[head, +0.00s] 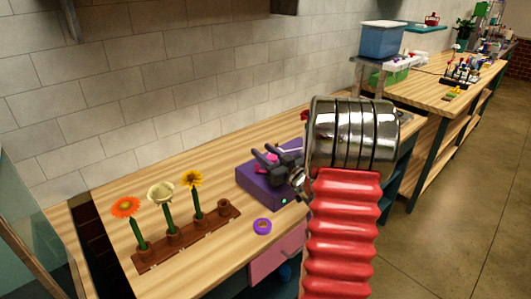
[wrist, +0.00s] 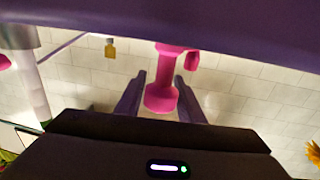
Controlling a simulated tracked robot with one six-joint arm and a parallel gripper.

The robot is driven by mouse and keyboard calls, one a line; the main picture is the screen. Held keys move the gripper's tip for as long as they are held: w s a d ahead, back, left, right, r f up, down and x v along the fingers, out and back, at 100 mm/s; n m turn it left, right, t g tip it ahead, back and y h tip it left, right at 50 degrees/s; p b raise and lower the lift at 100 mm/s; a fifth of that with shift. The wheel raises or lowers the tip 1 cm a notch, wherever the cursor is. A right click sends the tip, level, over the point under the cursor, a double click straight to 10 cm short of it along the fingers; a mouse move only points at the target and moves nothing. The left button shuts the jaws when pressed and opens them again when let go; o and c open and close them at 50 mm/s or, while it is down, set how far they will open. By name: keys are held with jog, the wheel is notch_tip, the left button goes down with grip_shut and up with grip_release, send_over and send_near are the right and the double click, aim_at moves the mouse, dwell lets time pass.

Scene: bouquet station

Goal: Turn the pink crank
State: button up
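The pink crank (wrist: 161,97) shows in the wrist view, with a thin stem and a rounded knob end, against the purple box (wrist: 250,35). My gripper (wrist: 159,79) is open, with one finger on each side of the crank. A gap shows between each finger and the crank, and I see no contact. In the head view, my gripper (head: 267,160) is over the purple box (head: 262,190) on the wooden bench. My arm hides the box's right part there, and the crank is mostly hidden.
A brown holder (head: 190,240) with three flowers stands to the left on the bench (head: 120,205). A purple ring (head: 262,226) lies in front of the box. A tiled wall (head: 180,90) runs behind.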

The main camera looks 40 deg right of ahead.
jog(key=c, duration=0.7)
jog(key=shift+o, duration=0.2)
jog(key=shift+d+r+m+g+h, duration=0.1)
jog(key=shift+d+m+g+h, duration=0.1)
jog(key=shift+m+h, duration=0.65)
jog(key=shift+d+m+g+h, duration=0.2)
jog(key=shift+m+h, duration=0.25)
jog(key=shift+h, duration=0.7)
jog(key=shift+d+m+g+h, duration=0.1)
jog(key=shift+m+g+h, duration=0.2)
jog(key=shift+m+h, duration=0.3)
jog(key=shift+s+d+m+g+h, duration=0.2)
jog(key=shift+m+g+h, duration=0.1)
jog(key=shift+h, duration=0.4)
jog(key=o, duration=1)
